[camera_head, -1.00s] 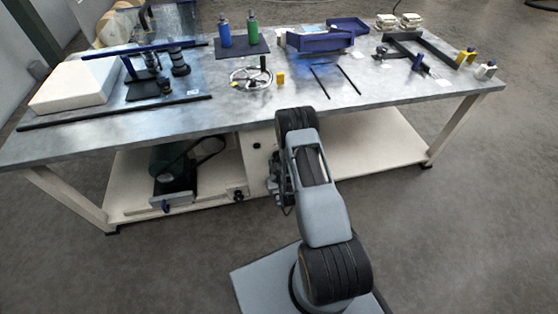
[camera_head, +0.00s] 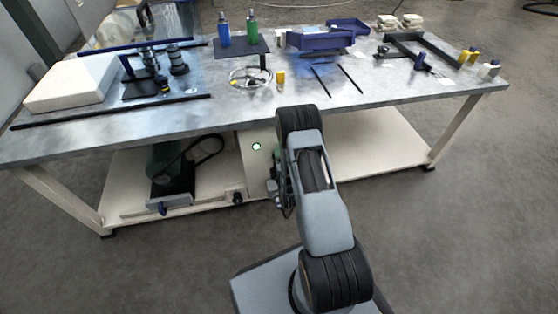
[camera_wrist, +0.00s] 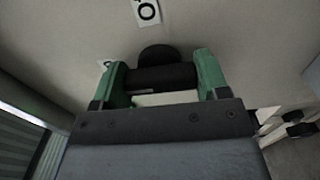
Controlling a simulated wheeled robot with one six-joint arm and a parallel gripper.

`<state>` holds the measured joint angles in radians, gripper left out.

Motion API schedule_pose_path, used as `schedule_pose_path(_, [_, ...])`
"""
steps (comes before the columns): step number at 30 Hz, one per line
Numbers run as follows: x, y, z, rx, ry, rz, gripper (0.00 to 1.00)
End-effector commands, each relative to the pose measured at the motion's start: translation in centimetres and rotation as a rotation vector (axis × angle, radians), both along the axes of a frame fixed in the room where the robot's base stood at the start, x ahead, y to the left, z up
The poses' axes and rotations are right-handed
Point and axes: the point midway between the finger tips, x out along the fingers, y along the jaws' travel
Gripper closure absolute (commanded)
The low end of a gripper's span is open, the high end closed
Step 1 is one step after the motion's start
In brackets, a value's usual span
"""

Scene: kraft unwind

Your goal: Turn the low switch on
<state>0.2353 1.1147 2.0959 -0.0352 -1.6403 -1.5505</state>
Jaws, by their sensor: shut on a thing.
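In the wrist view a black switch knob (camera_wrist: 158,53) stands out from a pale panel (camera_wrist: 235,30). A white label with a black ring mark (camera_wrist: 146,11) is above it; a second label at the left is partly hidden by a finger. My gripper (camera_wrist: 160,78) has its green fingers on either side of the knob's dark bar, shut on it. The bar lies nearly level across the picture.
The metal workbench (camera_head: 230,105) overhangs the panel. On its lower shelf (camera_head: 375,145) a green belt machine (camera_head: 172,175) stands to the left, with a small box with a black knob (camera_head: 238,198) beside it. The floor in front is clear.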

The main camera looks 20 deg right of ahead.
Motion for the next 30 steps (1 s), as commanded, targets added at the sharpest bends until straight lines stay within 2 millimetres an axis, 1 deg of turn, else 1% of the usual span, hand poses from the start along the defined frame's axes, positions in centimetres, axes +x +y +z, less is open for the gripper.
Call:
schedule_pose_path(7, [-0.03, 0.03, -0.05, -0.036, 0.008, 0.001, 0.56])
schedule_pose_path(19, [-0.04, 0.02, -0.05, -0.040, 0.010, 0.000, 0.55])
schedule_pose_path(20, [-0.04, 0.02, -0.05, -0.040, 0.010, 0.000, 0.29])
schedule_pose_path(27, [-0.02, 0.00, -0.03, -0.038, 0.009, 0.000, 0.06])
schedule_pose_path(30, [-0.01, -0.01, -0.02, -0.038, 0.009, 0.000, 0.06])
